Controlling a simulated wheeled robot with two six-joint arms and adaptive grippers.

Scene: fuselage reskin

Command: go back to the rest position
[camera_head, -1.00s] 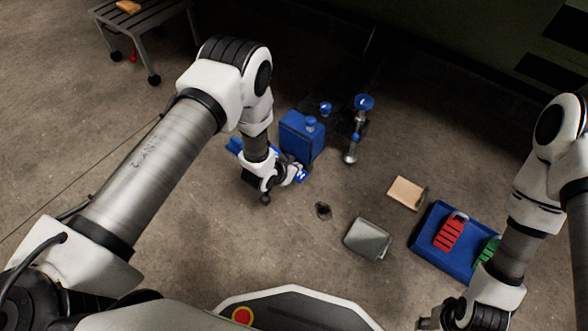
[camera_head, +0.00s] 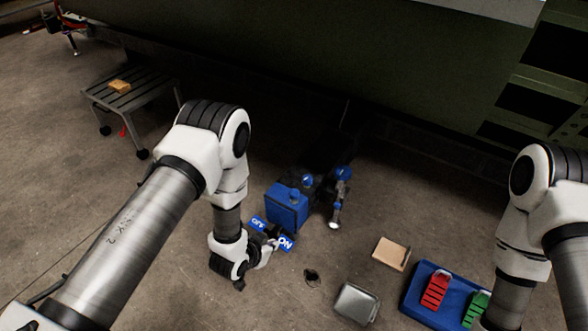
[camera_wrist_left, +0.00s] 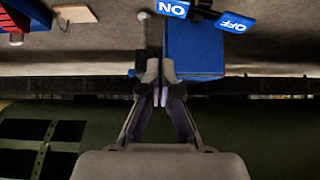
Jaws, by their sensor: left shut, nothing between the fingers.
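My left gripper (camera_head: 266,252) is low over the floor, beside a blue ON/OFF lever (camera_head: 285,242) near a blue box (camera_head: 287,205). In the left wrist view the two fingers of my left gripper (camera_wrist_left: 160,97) are together with nothing between them. The ON and OFF labels (camera_wrist_left: 236,22) and the blue box (camera_wrist_left: 195,48) show beyond the fingers there. My right arm comes in at the right edge of the head view, and its gripper is out of the picture.
A blue tray (camera_head: 412,306) holds red and green padlock-like items at the lower right. A tan block (camera_head: 391,254) and a grey case (camera_head: 356,303) lie on the floor. A grey cart (camera_head: 133,97) stands at the left. A green fuselage wall (camera_head: 300,50) spans the back.

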